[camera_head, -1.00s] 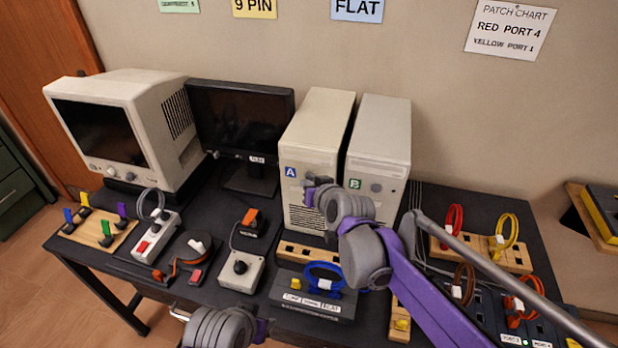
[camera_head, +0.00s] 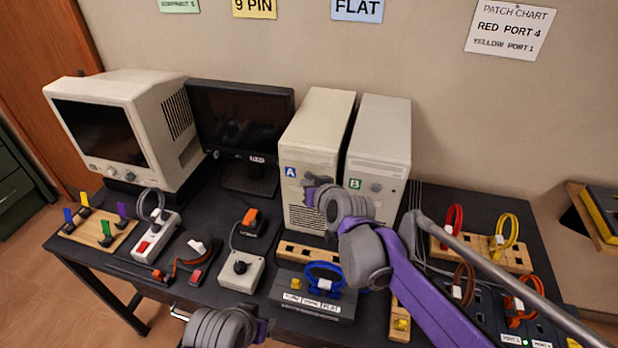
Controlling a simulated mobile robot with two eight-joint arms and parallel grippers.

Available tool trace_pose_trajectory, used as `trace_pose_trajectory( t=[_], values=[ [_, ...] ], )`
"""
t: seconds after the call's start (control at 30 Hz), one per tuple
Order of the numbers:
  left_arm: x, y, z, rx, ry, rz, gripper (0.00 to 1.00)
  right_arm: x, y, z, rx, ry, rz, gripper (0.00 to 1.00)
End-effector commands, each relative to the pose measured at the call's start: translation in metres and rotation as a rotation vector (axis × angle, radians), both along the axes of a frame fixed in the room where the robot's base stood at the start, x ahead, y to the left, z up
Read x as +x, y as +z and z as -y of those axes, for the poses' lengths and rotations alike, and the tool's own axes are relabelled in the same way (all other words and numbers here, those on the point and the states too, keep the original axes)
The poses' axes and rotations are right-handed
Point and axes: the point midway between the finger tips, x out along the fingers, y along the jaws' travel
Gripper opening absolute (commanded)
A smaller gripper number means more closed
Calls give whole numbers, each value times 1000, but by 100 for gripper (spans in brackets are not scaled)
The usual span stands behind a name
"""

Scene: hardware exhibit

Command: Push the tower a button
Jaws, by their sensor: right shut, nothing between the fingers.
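Tower A (camera_head: 315,140) is a beige computer case with a blue "A" label (camera_head: 290,172), standing upright toward the back of the table. Its button is not visible; my right arm covers part of the lower front. My right gripper (camera_head: 309,190) is at the front face of tower A, just below and right of the label. It is shut and empty; I cannot tell if it touches the case. Tower B (camera_head: 383,130) stands right beside it with a green "B" label. My left arm shows at the bottom edge, with its gripper (camera_head: 176,312) only partly visible.
A CRT monitor (camera_head: 125,125) and a flat monitor (camera_head: 240,125) stand left of the towers. A switch box (camera_head: 241,270), power strip (camera_head: 157,236) and docking box (camera_head: 310,303) lie in front. Coloured cables on a wooden rack (camera_head: 480,253) stand at right.

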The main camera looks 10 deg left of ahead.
Motion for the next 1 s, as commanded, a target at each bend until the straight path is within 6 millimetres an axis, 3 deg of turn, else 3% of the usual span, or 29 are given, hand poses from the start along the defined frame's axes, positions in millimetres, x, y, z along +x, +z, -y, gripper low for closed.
trace_pose_trajectory(
  t=[1.0],
  values=[
    [1, 3, 0, 0, 0, 2, 50, 9, 0, 0, 0, 0, 0, 0]
  ],
)
